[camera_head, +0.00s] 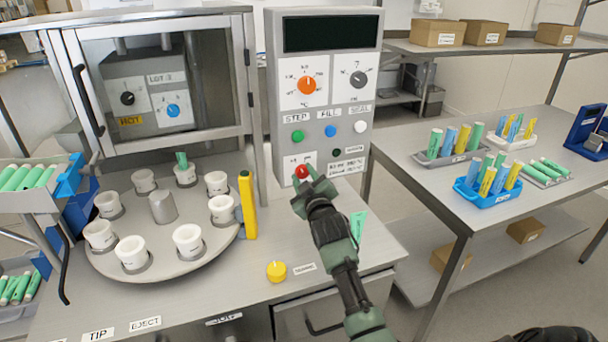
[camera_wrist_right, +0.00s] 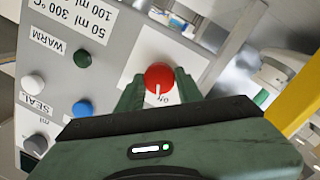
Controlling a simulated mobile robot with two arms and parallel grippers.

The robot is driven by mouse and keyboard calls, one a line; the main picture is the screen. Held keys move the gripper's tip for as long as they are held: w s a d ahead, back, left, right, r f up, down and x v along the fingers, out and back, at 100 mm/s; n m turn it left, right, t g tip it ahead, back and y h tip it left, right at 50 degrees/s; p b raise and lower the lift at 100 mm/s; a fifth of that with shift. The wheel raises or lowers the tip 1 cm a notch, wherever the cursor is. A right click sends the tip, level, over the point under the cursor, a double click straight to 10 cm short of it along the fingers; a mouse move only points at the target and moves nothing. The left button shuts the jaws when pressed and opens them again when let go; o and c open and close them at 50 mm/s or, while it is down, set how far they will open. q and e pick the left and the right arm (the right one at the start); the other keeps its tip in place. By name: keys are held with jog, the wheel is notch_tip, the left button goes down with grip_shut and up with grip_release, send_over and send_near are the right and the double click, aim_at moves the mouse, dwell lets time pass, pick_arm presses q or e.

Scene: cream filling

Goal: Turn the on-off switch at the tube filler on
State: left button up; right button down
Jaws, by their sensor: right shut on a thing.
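The on-off switch is a red round knob (camera_head: 301,171) on a white plate low on the front of the tube filler's grey control box (camera_head: 325,75). My right gripper (camera_head: 312,184) reaches it from below. In the right wrist view the red knob (camera_wrist_right: 158,76) sits between the two green fingers of my right gripper (camera_wrist_right: 158,85), which are shut on its sides. The rest of the plate's lettering is partly hidden by the gripper. My left gripper is not in view.
Green, blue and white buttons (camera_head: 330,131) sit just above the switch. A yellow post (camera_head: 247,205) and a round turntable (camera_head: 210,245) with several white cups stand to the left. A yellow button (camera_head: 276,271) is on the bench. A side table (camera_head: 450,190) holds tube racks.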

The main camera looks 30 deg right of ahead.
jog(key=m+p, duration=0.3)
jog(key=m, duration=0.2)
jog(key=shift+r, duration=0.2)
jog(key=m+p, duration=0.2)
jog(key=m, duration=0.2)
jog(key=shift+d+m+g+y, duration=0.15)
jog(key=shift+m+g+y, duration=0.15)
jog(key=shift+y, duration=0.1)
jog(key=shift+f, duration=0.1)
jog(key=c, duration=0.9)
grip_release()
jog(key=shift+c, duration=0.2)
jog(key=shift+s, duration=0.1)
jog(key=shift+s+a, duration=0.2)
jog(key=shift+s, duration=0.35)
jog(key=v, duration=0.6)
jog(key=shift+s+b, duration=0.35)
jog(key=shift+b, duration=0.1)
